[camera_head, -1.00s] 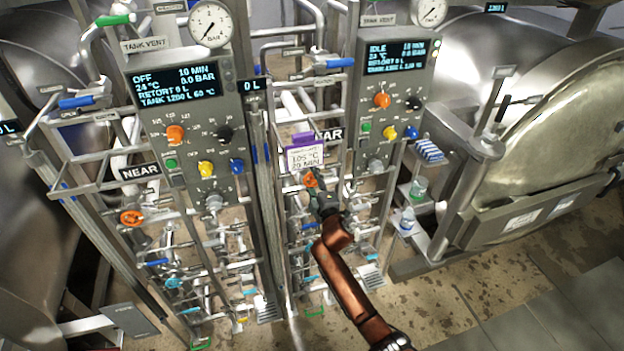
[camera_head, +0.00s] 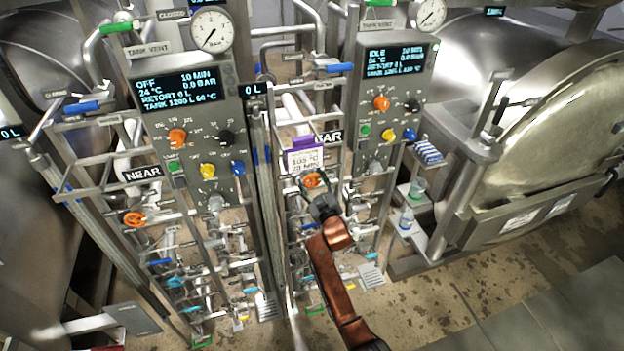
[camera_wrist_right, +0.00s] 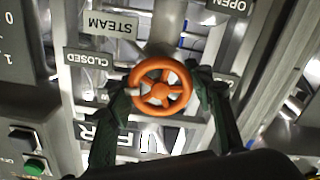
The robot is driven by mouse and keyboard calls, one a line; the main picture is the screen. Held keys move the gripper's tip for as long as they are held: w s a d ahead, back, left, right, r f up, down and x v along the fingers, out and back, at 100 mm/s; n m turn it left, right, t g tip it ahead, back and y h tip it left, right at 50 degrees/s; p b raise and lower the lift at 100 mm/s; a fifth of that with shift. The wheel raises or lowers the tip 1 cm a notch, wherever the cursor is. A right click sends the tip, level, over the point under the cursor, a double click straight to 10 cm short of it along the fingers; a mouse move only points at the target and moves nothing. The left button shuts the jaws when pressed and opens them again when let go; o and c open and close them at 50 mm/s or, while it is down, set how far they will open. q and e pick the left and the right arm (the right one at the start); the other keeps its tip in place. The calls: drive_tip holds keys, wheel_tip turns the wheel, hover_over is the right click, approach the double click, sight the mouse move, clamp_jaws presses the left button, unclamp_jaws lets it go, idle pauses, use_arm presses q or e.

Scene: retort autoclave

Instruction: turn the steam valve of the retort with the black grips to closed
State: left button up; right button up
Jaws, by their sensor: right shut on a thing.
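The orange steam valve handwheel (camera_head: 313,180) is on the pipe rack of the right-hand control panel, and fills the middle of the right wrist view (camera_wrist_right: 160,86). A STEAM plate (camera_wrist_right: 109,25) is above it there, a CLOSED plate (camera_wrist_right: 88,58) to its left and an OPEN plate (camera_wrist_right: 228,6) at the upper right. A pale stub on the wheel points left, just below the CLOSED plate. My right gripper (camera_wrist_right: 163,92) has one dark finger on each side of the wheel, shut on its rim; it also shows in the head view (camera_head: 322,200). My left gripper is out of view. I cannot make out any black grips.
A second orange handwheel (camera_head: 134,219) sits on the left rack, below a NEAR sign (camera_head: 142,174). A white tag with a purple top (camera_head: 303,160) hangs just above my right gripper. Pipes and blue-handled levers crowd around. Floor (camera_head: 500,300) is open at the lower right.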

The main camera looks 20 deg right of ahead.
drive_tip(key=shift+f+m+p, duration=0.1)
drive_tip(key=shift+m+p, duration=0.2)
drive_tip(key=shift+m, duration=0.7)
drive_tip(key=o, duration=1.2)
drive_tip(key=shift+c, duration=0.2)
drive_tip(key=s, duration=1.2)
drive_tip(key=shift+d, duration=0.15)
